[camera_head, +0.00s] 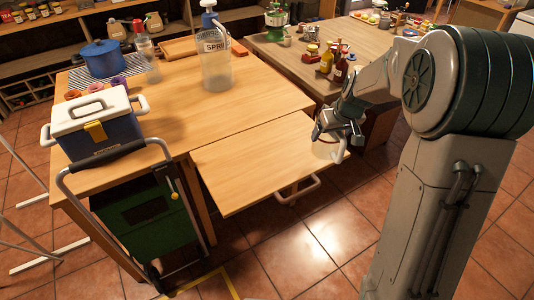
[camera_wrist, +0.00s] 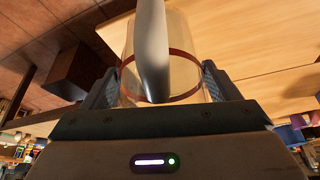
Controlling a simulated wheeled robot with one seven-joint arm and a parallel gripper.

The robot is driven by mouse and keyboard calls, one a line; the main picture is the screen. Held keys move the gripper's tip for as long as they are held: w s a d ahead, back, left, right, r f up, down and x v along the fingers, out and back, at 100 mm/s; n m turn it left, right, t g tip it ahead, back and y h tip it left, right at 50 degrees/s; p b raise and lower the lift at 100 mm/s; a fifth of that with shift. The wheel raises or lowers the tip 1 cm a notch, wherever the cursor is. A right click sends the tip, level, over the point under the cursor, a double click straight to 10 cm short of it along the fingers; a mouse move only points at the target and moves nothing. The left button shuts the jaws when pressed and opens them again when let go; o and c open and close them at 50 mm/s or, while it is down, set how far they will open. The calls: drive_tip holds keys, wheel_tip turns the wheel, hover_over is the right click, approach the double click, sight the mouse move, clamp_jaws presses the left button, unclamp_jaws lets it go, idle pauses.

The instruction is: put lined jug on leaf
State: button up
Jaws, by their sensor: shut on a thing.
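The lined jug (camera_head: 325,151) is a clear, pale vessel at the right end of the leaf, partly hidden by my gripper. In the wrist view the jug (camera_wrist: 184,55) shows a dark red line around it and a pale handle (camera_wrist: 152,50) in front. My gripper (camera_head: 335,134) is shut on the jug, with one finger on each side of it. The leaf (camera_head: 245,168) is the lower, light wooden panel joined to the table's front side. The jug overlaps the leaf's right end in the head view; I cannot tell whether it touches it.
The main table (camera_head: 165,110) holds a spray bottle (camera_head: 215,65), a blue pot (camera_head: 103,59) and a blue-white cooler (camera_head: 93,122). A green cart (camera_head: 147,215) stands at the front left. Bottles (camera_head: 341,68) stand on a table behind. Most of the leaf is bare.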

drive_tip(key=w+a+r+n+y, duration=0.1)
drive_tip(key=w+a+r+n, duration=0.2)
drive_tip(key=a+r, duration=0.35)
drive_tip(key=shift+w+a+f+p, duration=0.25)
drive_tip(key=shift+w+a+f, duration=0.5)
drive_tip(key=shift+a+f, duration=1.35)
drive_tip(key=shift+w+a+f+p, duration=0.3)
drive_tip(key=shift+w+a+f, duration=0.5)
drive_tip(key=shift+a+f, duration=1.25)
drive_tip(key=shift+w+a+f+p, duration=0.25)
drive_tip(key=shift+w+a+f, duration=0.5)
drive_tip(key=shift+a+f, duration=1.35)
drive_tip(key=o, duration=1.3)
drive_tip(key=shift+f, duration=0.1)
